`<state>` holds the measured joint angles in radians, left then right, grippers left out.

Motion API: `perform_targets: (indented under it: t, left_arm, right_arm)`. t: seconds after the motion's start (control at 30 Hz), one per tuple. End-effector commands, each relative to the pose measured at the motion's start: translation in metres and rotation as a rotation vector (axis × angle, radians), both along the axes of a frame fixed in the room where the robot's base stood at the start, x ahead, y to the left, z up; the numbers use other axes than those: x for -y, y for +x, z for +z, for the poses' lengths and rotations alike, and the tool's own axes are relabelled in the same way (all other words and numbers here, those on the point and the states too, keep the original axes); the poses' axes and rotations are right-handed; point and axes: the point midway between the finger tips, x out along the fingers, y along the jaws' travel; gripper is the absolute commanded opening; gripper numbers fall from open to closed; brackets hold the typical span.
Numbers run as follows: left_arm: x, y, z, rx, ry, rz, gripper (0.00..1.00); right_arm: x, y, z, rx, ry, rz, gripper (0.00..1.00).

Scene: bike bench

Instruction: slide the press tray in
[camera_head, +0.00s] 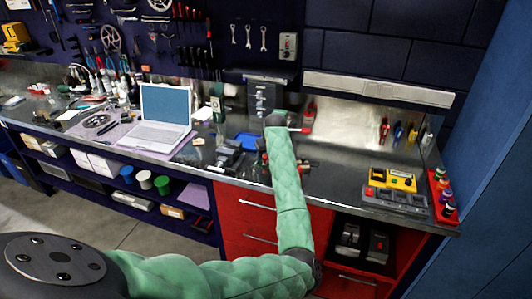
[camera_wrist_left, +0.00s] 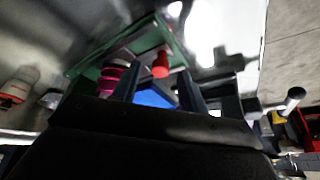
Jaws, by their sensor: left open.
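My left gripper (camera_head: 277,121) is over the bench in front of a dark grey upright unit (camera_head: 262,96), which could be the press. In the left wrist view its two fingers (camera_wrist_left: 158,94) are apart. A blue surface (camera_wrist_left: 154,99) shows between them, with nothing visibly gripped. A red knob (camera_wrist_left: 161,64) and a green frame (camera_wrist_left: 85,66) lie just beyond the fingertips. In the head view a flat blue piece (camera_head: 245,140) lies left of my gripper. I cannot tell which part is the press tray; my arm hides part of this area. My right gripper is not in view.
An open laptop (camera_head: 163,118) stands on the bench to the left. A grey case with a yellow device (camera_head: 395,181) and a red rack of bottles (camera_head: 443,195) are at the right. Bare bench top (camera_head: 335,170) lies right of my arm.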

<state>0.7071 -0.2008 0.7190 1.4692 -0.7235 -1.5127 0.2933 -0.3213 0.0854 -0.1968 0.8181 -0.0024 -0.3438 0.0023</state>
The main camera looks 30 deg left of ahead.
Motion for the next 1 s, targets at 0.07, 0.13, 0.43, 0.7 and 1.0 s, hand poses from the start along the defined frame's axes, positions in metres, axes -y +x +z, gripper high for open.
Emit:
perform_targets:
  t: [0.07,0.13,0.43,0.7,1.0]
  left_arm:
    - [-0.001,0.001,-0.003,0.000,0.000,0.000,0.43]
    - [-0.002,0.001,-0.005,0.000,0.000,-0.001,0.43]
    - [-0.002,0.001,-0.006,0.001,0.000,0.000,0.34]
    - [-0.002,0.001,-0.006,0.001,0.001,-0.001,0.00]
    - [-0.009,0.030,-0.008,0.002,0.001,-0.003,0.00]
  right_arm:
    - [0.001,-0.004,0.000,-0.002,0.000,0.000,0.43]
    - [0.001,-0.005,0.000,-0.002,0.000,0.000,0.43]
    - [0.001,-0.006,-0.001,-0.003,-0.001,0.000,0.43]
    - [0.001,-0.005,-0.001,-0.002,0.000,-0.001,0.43]
    - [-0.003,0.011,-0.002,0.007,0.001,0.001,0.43]
